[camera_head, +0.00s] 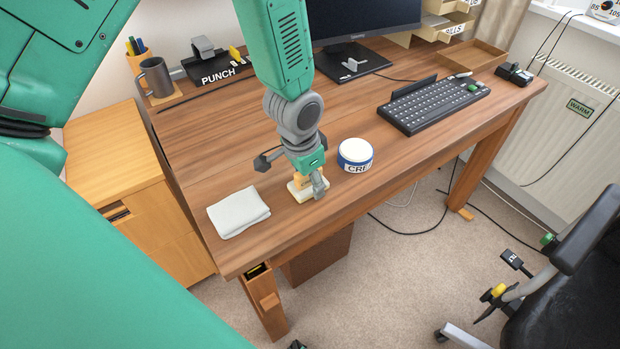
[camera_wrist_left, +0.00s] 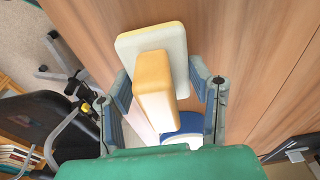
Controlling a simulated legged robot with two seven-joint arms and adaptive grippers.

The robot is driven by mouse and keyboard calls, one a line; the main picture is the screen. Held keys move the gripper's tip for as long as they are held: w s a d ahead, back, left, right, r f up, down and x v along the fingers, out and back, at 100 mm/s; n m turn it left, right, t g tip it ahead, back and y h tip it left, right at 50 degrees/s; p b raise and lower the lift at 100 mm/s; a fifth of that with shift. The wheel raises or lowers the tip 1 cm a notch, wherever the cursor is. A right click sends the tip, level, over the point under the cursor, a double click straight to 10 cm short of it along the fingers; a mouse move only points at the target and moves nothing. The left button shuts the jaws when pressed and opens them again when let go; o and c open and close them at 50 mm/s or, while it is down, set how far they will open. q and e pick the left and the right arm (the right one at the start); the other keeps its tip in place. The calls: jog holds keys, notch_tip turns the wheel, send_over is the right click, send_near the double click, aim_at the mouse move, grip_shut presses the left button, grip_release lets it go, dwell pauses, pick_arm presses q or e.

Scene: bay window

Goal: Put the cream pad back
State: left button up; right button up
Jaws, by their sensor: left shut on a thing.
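The cream pad (camera_head: 303,193), a flat cream block with tan edges and a yellow-tan grip block on it, is at the desk's front part. In the left wrist view the cream pad (camera_wrist_left: 178,48) shows with its grip block between the fingers. My left gripper (camera_head: 302,178) is shut on the cream pad from above; its fingers partly hide it. I cannot tell whether the pad touches the desk. A round tub (camera_head: 355,156) with a blue rim, cream top and a label reading "CRE" stands just right of the pad. My right gripper is not in view.
A folded white cloth (camera_head: 238,212) lies left of the pad. A keyboard (camera_head: 433,104), monitor stand (camera_head: 352,62) and wooden tray (camera_head: 476,56) are farther back. A mug (camera_head: 156,78) and a hole punch (camera_head: 215,68) stand at the back left. The desk (camera_head: 400,160) is bare right of the tub.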

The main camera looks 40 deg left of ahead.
pick_arm(q)
jog(key=shift+a+f, duration=0.25)
jog(key=shift+a, duration=0.65)
jog(key=shift+d, duration=0.7)
jog(key=o, duration=1.4)
jog(key=shift+a+f, duration=0.15)
jog(key=shift+a, duration=0.35)
jog(key=shift+a+r, duration=0.1)
jog(key=shift+r, duration=0.1)
jog(key=r, duration=0.3)
jog(key=s+r, duration=0.1)
jog(key=r, duration=0.6)
jog(key=shift+s+r, duration=0.15)
jog(key=shift+s, duration=0.05)
jog(key=shift+s+a+r, duration=0.1)
jog(key=shift+a+r, duration=0.3)
jog(key=shift+r, duration=0.1)
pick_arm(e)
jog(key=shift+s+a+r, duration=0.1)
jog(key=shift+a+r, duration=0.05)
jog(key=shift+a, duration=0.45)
pick_arm(q)
jog(key=shift+d, duration=0.1)
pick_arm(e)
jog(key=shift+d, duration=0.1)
